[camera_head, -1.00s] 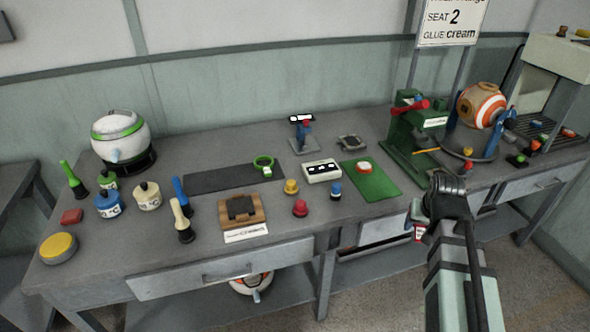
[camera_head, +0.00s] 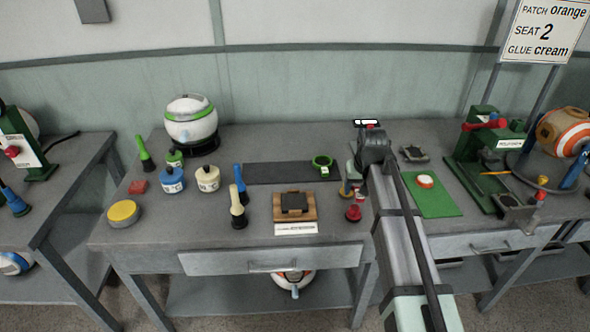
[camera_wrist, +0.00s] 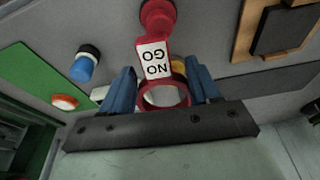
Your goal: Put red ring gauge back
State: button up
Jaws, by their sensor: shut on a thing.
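My gripper (camera_wrist: 164,84) is shut on the red ring gauge (camera_wrist: 166,104), its blue fingers on either side of the ring. The gauge's red tab with a white "NO GO" label (camera_wrist: 156,62) points away from the palm in the wrist view. A green ring gauge (camera_head: 322,161) sits at the right end of a dark mat (camera_head: 265,173) at the back of the bench, left of my gripper.
A wooden block with a dark pad (camera_head: 294,206) lies in front of the dark mat. A green mat (camera_head: 440,206) lies right of my arm. The dark mat's middle is clear.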

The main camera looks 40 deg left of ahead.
jog(key=a+r+n, duration=0.2)
jog(key=a, duration=2.1)
jog(key=shift+s+g, duration=0.3)
jog(key=shift+m+h, duration=0.3)
jog(key=w+a, duration=0.1)
jog(key=a, duration=0.1)
jog(key=w+a, duration=0.2)
jog(key=w+a+r, duration=0.1)
jog(key=w+a, duration=0.1)
jog(key=shift+a, duration=0.4)
grip_shut()
jog(key=shift+m+g+h, duration=0.3)
jog(key=shift+g+h, duration=0.5)
jog(key=shift+s+d+f, duration=0.25)
jog(key=shift+d+f, duration=0.1)
jog(key=shift+f, duration=1.25)
jog(key=shift+s+d+f, duration=0.25)
jog(key=shift+d+f, duration=0.05)
jog(key=shift+f, duration=1.3)
jog(key=shift+s+d+f, duration=0.25)
jog(key=shift+d+f, duration=0.1)
jog(key=shift+f, duration=1.25)
